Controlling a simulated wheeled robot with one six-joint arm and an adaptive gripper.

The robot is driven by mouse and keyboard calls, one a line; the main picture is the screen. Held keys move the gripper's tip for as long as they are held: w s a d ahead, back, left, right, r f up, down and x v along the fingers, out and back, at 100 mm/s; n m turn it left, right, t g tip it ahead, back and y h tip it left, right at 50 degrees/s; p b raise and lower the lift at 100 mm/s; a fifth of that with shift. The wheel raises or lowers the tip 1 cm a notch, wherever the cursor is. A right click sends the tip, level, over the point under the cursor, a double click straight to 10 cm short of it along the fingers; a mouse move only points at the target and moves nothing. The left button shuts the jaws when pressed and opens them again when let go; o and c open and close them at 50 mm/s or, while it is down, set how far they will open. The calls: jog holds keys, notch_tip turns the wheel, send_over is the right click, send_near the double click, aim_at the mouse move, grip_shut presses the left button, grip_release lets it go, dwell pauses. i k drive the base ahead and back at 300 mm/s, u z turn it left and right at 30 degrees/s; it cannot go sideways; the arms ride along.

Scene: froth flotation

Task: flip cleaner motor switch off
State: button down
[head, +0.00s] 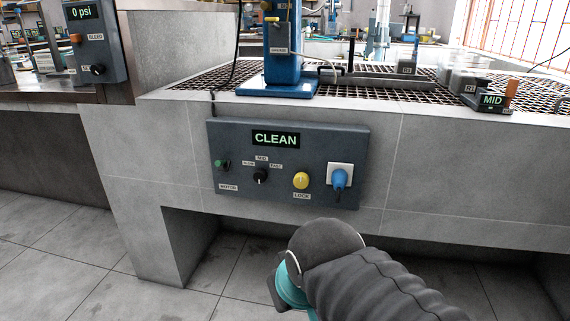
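The CLEAN control panel (288,163) is a dark grey box on the front of the tiled bench. Its motor switch (223,165) is a small toggle with a green tip at the panel's left, above the MOTOR label (228,187). The green tip sits up and to the left. My arm reaches in from the bottom right, below the panel and apart from it. A dark rounded wrist part and a teal part show there. My gripper's fingers are not visible.
Beside the switch are a black speed knob (260,176), a yellow LOCK knob (301,180) and a blue plug (339,180) in a white socket. A blue machine column (284,50) stands on the grating above. A 0 psi box (95,45) is at upper left.

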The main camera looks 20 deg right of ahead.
aim_at(221, 162)
jog(key=z, duration=0.1)
jog(key=k, duration=1)
jog(key=u, duration=0.9)
jog(key=i, duration=1.6)
jog(key=z, duration=1.2)
jog(key=i, duration=0.45)
jog(key=z, duration=1.35)
